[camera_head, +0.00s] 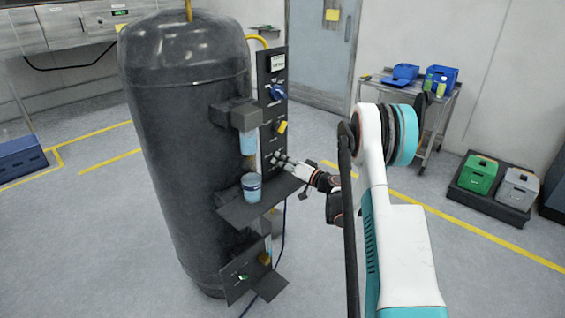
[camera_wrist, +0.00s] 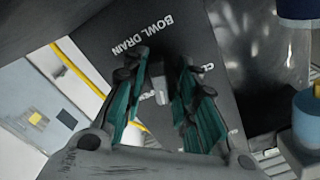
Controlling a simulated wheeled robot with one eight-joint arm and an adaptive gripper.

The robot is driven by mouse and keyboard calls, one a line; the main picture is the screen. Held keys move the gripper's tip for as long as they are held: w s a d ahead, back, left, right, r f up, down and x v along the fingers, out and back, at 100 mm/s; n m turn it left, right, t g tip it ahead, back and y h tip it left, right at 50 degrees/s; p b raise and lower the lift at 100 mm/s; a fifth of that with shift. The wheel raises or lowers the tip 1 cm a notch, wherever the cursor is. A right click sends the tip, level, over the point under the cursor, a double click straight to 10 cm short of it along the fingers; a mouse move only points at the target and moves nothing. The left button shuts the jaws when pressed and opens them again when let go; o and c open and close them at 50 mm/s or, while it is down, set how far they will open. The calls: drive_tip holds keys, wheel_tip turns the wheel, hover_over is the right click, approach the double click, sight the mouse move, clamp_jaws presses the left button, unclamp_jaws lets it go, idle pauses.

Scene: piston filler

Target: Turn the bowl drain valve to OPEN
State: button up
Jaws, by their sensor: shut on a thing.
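The bowl drain valve shows in the wrist view as a small grey handle (camera_wrist: 158,84) on a dark panel (camera_wrist: 190,35). The words BOWL DRAIN appear upside down on the panel. Part of a label starting with "CL" shows beside my right-hand finger; the rest is hidden. My gripper (camera_wrist: 158,98) has its green-padded fingers on both sides of the handle and is shut on it. In the head view my gripper (camera_head: 281,160) reaches the lower part of the upright black panel (camera_head: 268,110), hiding the valve there. I cannot read the handle's exact angle.
A large dark tank (camera_head: 185,150) stands left of the panel. A blue knob (camera_head: 277,92) and a yellow knob (camera_head: 281,127) sit above my gripper.

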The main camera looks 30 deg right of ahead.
drive_tip(key=m, duration=0.5)
drive_tip(key=shift+o, duration=0.7)
drive_tip(key=shift+m, duration=1.6)
drive_tip(key=o, duration=0.9)
drive_tip(key=shift+o, duration=0.2)
drive_tip(key=v, duration=1.2)
